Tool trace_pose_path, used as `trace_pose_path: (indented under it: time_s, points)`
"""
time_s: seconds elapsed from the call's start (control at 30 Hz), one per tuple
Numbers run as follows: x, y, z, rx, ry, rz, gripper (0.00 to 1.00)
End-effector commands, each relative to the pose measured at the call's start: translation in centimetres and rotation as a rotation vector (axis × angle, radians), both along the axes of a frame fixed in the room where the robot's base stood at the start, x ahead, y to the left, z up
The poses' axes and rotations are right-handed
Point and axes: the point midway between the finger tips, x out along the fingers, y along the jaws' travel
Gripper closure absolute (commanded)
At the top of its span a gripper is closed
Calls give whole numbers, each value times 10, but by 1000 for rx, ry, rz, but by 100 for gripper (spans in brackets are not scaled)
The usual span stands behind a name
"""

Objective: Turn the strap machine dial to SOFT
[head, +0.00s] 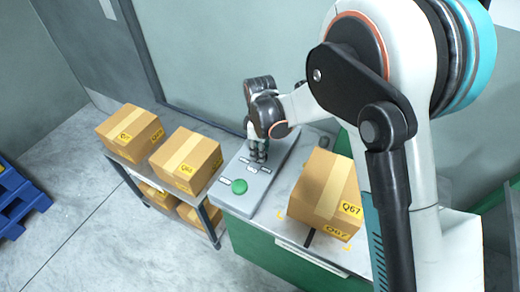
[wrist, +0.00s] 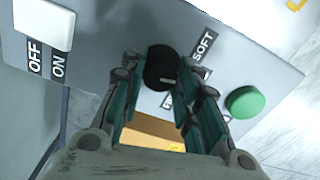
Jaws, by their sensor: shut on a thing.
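The dial (wrist: 158,62) is a round black knob on the grey panel (wrist: 110,32) of the strap machine. A short pale mark shows on its lower part, and I cannot tell exactly which label it points at. The SOFT label (wrist: 203,46) is up and right of the dial. Another label lies partly hidden behind the right finger. My gripper (wrist: 158,74) is shut on the dial, one finger on each side. In the head view my gripper (head: 258,152) points down onto the panel (head: 257,200), and the dial is hidden there.
A green button (wrist: 245,102) sits right of the dial, and a white switch (wrist: 45,22) with OFF and ON labels sits left. A Q67 carton (head: 322,190) stands on the machine top beside the panel. Several cartons fill a rack (head: 206,222) at left.

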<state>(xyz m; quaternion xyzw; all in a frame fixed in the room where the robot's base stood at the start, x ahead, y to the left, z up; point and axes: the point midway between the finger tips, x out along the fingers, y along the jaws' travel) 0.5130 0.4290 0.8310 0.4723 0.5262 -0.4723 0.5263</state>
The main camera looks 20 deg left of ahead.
Motion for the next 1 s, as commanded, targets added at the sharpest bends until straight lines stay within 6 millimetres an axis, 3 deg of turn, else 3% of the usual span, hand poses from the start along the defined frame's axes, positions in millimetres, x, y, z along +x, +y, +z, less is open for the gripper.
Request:
trace_pose_path:
  time_s: [0.5, 1.0]
  points:
    - [0, 0, 0, 0, 0, 421, 94]
    - [0, 0, 0, 0, 0, 602, 94]
